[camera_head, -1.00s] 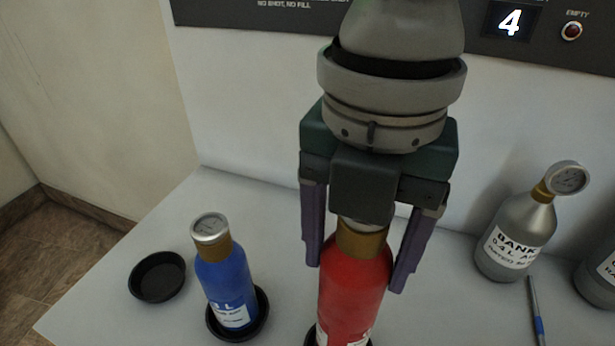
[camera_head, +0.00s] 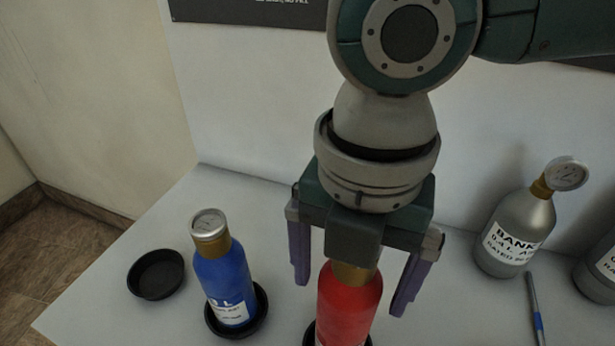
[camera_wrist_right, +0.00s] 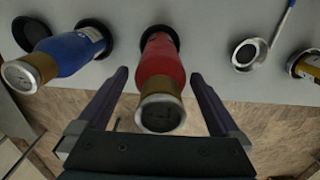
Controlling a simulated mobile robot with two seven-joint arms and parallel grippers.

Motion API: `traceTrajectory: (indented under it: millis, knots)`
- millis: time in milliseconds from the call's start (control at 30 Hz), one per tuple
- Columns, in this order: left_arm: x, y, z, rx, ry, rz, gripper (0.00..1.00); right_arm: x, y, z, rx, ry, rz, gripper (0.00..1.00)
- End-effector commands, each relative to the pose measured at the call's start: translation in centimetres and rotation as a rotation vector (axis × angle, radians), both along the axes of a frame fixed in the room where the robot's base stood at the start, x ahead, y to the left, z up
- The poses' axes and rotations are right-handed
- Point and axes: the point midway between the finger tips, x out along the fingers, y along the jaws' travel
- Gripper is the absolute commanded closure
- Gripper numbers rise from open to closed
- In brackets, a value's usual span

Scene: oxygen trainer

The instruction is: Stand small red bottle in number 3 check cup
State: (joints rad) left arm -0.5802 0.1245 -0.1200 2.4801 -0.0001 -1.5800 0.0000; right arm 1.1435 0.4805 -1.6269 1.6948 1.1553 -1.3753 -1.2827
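The small red bottle (camera_head: 347,302) with a brass collar stands at the bottom of the head view, in a black cup (camera_head: 309,334) whose number I cannot see. In the right wrist view, the red bottle (camera_wrist_right: 160,65) rises from its cup, gauge end towards me. My right gripper (camera_head: 350,297) is above it and open, one finger on each side. In the right wrist view, gaps show between the gripper fingers (camera_wrist_right: 159,74) and the bottle. The bottle's gauge is hidden in the head view by the gripper. My left gripper is not in view.
A blue bottle (camera_head: 223,275) stands in a black cup to the left. An empty black cup (camera_head: 156,273) lies further left. A grey bank bottle (camera_head: 514,238) with a gauge and a pen (camera_head: 535,308) are at the right. The wall panel (camera_head: 245,10) is behind.

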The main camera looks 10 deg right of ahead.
Motion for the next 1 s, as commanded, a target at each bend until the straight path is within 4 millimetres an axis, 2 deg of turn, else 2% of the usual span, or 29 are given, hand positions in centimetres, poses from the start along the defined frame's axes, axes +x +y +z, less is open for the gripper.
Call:
traceTrajectory:
  millis: [267,367,700,833,1000]
  knots:
    - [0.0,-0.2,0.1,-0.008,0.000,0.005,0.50,0.0,0.0,0.6,0.000,-0.001,0.000,0.00]
    - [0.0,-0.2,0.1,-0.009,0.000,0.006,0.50,0.1,0.0,2.0,0.002,-0.003,0.000,0.00]
    - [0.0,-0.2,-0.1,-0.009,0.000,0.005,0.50,0.1,0.0,9.5,0.001,-0.004,0.000,0.00]
    - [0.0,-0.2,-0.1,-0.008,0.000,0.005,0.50,0.1,0.0,11.3,0.001,-0.003,-0.001,0.00]
    - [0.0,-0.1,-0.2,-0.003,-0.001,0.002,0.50,0.0,0.0,12.3,0.000,0.000,0.000,0.00]
